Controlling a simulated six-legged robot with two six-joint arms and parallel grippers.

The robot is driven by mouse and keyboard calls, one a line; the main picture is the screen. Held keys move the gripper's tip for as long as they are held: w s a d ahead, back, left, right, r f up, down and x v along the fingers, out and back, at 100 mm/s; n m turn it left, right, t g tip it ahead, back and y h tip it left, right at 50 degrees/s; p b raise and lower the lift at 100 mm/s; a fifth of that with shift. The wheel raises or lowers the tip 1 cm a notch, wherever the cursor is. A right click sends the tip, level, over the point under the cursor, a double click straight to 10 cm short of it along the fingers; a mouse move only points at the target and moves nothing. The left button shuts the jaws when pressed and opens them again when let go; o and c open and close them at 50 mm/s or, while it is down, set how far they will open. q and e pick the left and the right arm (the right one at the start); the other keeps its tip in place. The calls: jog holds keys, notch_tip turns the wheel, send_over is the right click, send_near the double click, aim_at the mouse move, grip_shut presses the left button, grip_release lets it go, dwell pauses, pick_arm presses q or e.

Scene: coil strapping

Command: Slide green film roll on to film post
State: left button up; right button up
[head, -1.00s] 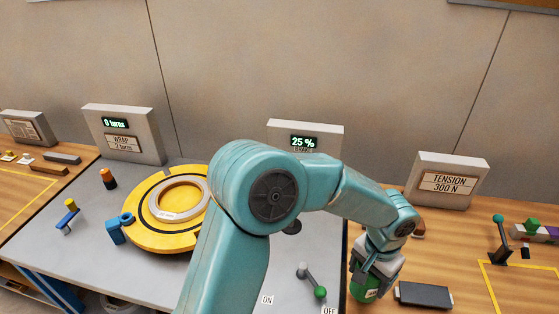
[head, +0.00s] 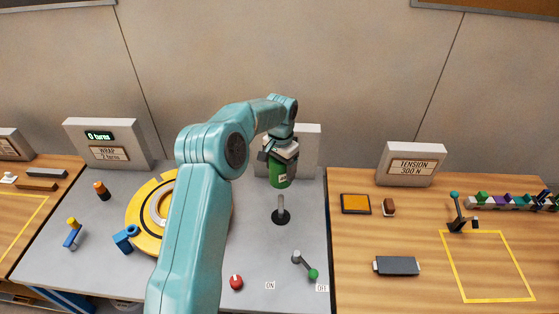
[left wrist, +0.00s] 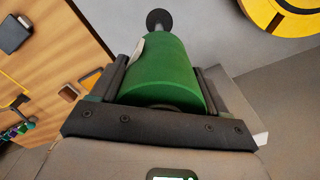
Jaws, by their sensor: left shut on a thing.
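My left gripper (head: 279,163) is shut on the green film roll (head: 279,178) and holds it upright in the air. The film post (head: 281,206) is a short grey peg on a dark round base on the grey table. The roll hangs above the post in the head view, with a small gap between its lower end and the post top. In the left wrist view, the roll (left wrist: 163,72) sits between the fingers, and the post (left wrist: 162,28) shows beyond its far end, roughly in line with it. My right gripper is not in view.
A yellow turntable (head: 143,220) with a pale ring lies left, partly behind my arm. A green-knobbed lever (head: 305,265) and a red knob (head: 236,282) stand in front of the post. A grey display box (head: 308,150) stands behind the roll. The wooden bench (head: 350,285) is right.

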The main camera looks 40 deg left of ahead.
pick_arm(q)
jog(key=shift+d+r, duration=0.1)
jog(key=shift+d, duration=0.1)
jog(key=b, duration=0.3)
send_over(281, 196)
notch_tip(281, 196, down, 5)
jog(key=shift+r, duration=0.2)
jog(key=shift+a+f+b, duration=0.1)
jog(key=shift+f+b, duration=0.35)
jog(key=shift+f, duration=0.2)
jog(key=shift+f, duration=0.15)
dwell(0.4)
jog(key=shift+f+b, duration=3.1)
jog(key=shift+f, duration=1.25)
